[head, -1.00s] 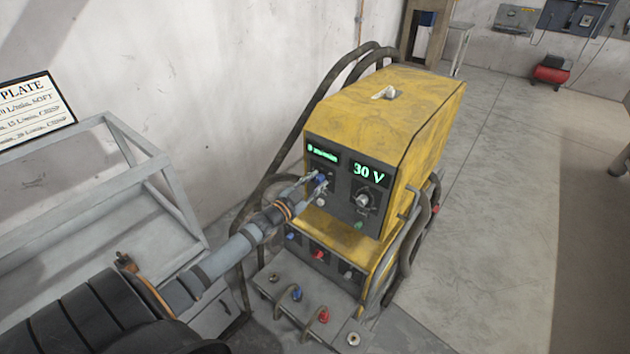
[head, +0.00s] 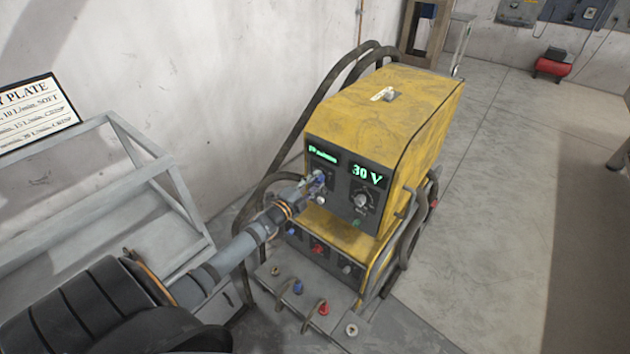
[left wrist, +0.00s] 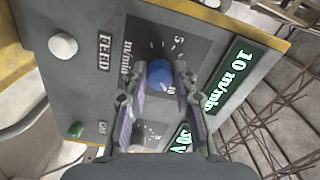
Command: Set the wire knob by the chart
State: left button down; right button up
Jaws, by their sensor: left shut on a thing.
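The yellow welding machine (head: 400,110) stands on the floor with its dark front panel facing me. The blue wire knob (left wrist: 162,78) is on that panel, next to a scale and the "FEED" lettering. My left gripper (head: 318,183) is at the panel, shut on the blue knob; its fingers (left wrist: 172,82) are on either side of it in the left wrist view. The voltage display (head: 367,175) reads 30 V, above a second knob (head: 362,201). The chart (head: 38,112) is at the left, partly cut off. My right gripper is not in view.
A grey metal frame table (head: 140,190) stands at the left. Thick hoses (head: 335,90) run behind the machine. A lower panel has blue and red connectors (head: 323,308). A red compressor (head: 552,66) stands far back.

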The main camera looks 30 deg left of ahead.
pick_arm(q)
jog(key=shift+f, duration=0.15)
dwell(0.4)
jog(key=c, duration=1.1)
grip_release()
jog(key=shift+o, duration=0.2)
jog(key=shift+s, duration=0.15)
jog(key=s, duration=1.1)
jog(key=shift+s+a, duration=0.35)
jog(key=shift+a, duration=0.1)
